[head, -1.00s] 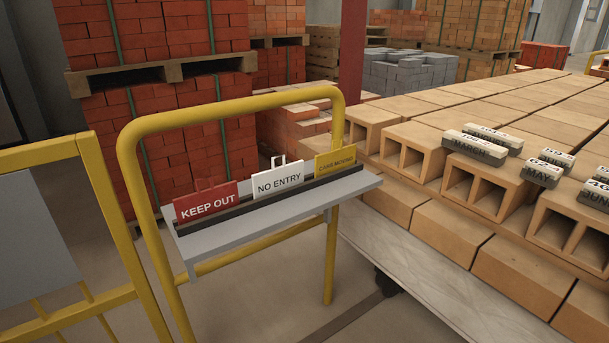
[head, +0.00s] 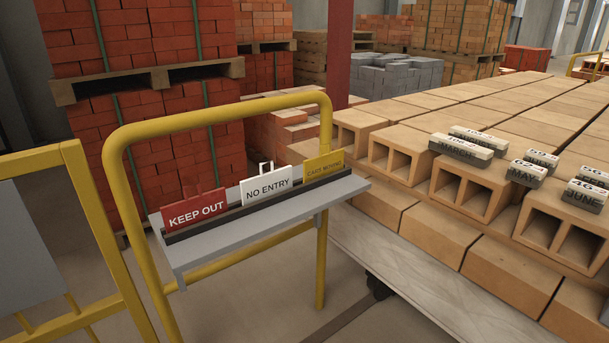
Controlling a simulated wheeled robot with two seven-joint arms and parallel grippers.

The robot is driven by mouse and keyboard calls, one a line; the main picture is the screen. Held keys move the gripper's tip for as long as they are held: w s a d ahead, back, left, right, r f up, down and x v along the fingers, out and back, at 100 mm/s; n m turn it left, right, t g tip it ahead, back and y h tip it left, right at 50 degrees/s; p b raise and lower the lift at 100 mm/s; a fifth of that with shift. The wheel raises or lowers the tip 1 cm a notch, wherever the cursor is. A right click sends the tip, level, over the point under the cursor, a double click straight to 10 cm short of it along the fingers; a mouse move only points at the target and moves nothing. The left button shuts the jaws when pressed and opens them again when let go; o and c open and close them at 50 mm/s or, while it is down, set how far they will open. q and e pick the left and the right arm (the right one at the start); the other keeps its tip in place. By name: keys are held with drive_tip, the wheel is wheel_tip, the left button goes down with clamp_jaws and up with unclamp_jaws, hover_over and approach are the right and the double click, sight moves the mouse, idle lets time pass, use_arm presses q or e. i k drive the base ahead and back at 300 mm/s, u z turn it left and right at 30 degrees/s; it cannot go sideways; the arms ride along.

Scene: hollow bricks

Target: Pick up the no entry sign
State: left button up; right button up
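The no entry sign (head: 266,187) is a white plate with dark lettering and a small white handle loop on top. It stands upright in the dark slot of a grey shelf (head: 265,218) fixed to a yellow tubular frame. A red keep out sign (head: 195,209) stands to its left and a yellow sign (head: 323,166) to its right, in the same slot. Neither of my grippers is in the head view.
A yellow gate-like frame (head: 73,170) stands at the left. Hollow bricks (head: 470,186) on a pallet or cart fill the right, with several labelled grey blocks (head: 462,149) on top. Stacked red bricks (head: 130,35) stand behind. Some floor is clear below the shelf.

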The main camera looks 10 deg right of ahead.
sight(256, 188)
drive_tip(key=k, duration=0.6)
drive_tip(key=z, duration=0.5)
drive_tip(key=i, duration=1.45)
drive_tip(key=z, duration=0.15)
